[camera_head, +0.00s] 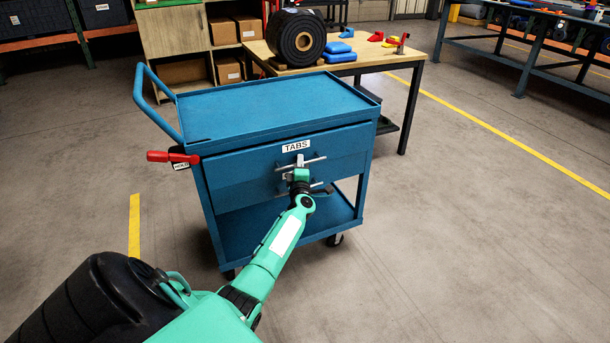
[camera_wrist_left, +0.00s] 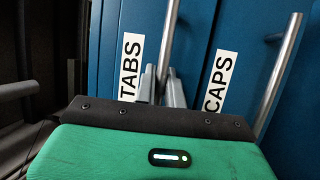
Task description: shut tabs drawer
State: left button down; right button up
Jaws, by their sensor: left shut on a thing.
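The tabs drawer (camera_head: 235,170) is a blue front with a white TABS label (camera_head: 296,146), high on a blue wheeled cart (camera_head: 265,100). Its label also shows in the left wrist view (camera_wrist_left: 131,66). My left gripper (camera_head: 300,172) is at the drawer front, shut on the metal bar handle (camera_head: 315,160) below the label. In the left wrist view its fingers (camera_wrist_left: 163,84) close around the handle bar (camera_wrist_left: 169,40). I cannot tell exactly how far out the drawer stands. My right gripper is in neither view.
A CAPS label (camera_wrist_left: 220,80) and its own bar handle (camera_wrist_left: 280,70) sit beside the TABS front. A red lever (camera_head: 172,157) sticks out at the cart's left. A wooden table (camera_head: 375,62) stands behind. The floor to the right is clear.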

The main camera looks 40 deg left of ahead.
pick_arm(q)
jog(key=shift+w+a, duration=0.25)
jog(key=shift+a, duration=0.35)
jog(key=c, duration=1.8)
grip_release()
jog(key=shift+o, duration=0.2)
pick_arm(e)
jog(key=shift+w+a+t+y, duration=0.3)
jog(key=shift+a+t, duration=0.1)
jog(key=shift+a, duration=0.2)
pick_arm(q)
jog(key=p+v, duration=0.2)
jog(key=v, duration=1.2)
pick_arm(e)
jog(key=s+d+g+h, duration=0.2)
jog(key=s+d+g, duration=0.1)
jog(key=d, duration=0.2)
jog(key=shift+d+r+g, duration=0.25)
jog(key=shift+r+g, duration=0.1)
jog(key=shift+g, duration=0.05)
